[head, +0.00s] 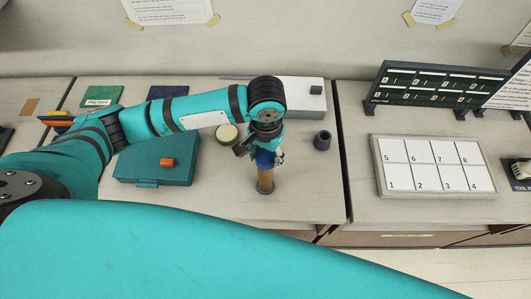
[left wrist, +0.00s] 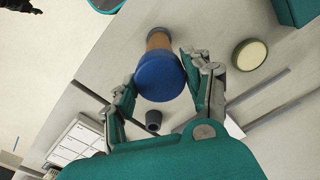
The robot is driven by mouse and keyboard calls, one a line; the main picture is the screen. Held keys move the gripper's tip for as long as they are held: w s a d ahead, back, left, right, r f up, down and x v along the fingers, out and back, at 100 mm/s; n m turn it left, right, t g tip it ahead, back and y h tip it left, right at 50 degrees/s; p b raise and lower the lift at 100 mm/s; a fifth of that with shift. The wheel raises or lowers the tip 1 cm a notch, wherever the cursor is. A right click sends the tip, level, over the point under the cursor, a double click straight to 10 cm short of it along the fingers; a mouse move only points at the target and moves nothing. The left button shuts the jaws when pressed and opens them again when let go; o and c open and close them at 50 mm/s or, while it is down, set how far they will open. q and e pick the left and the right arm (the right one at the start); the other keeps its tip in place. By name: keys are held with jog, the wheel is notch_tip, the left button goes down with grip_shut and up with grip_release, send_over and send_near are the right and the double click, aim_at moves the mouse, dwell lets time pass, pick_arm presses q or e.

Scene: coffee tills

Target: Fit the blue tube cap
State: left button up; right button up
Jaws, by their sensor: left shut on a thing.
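The blue cap (head: 264,158) is at the top end of a brown tube (head: 265,180) that stands upright near the front of the counter. My left gripper (head: 265,152) comes down over it from above and is shut on the blue cap. In the left wrist view the round blue cap (left wrist: 160,80) lies between the two fingers (left wrist: 160,88), in line with the brown tube (left wrist: 158,40) beyond it. I cannot tell whether the cap is fully seated, as the gripper covers part of it. My right gripper is not in view.
A dark grey cup (head: 322,141) stands right of the tube. A round cream-topped jar (head: 227,134) and a teal case (head: 150,170) with an orange latch are to the left. A white box (head: 303,93) is behind. A numbered white tray (head: 432,167) lies on the right counter.

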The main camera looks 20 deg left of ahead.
pick_arm(q)
jog(key=shift+a+f, duration=0.1)
jog(key=shift+f, duration=0.2)
dwell(0.6)
jog(key=shift+r, duration=0.3)
dwell(0.7)
jog(key=shift+s, duration=0.1)
dwell(0.3)
jog(key=shift+f, duration=0.2)
jog(key=shift+f, duration=0.1)
jog(key=shift+s, duration=0.1)
dwell(0.4)
jog(key=shift+r, duration=0.3)
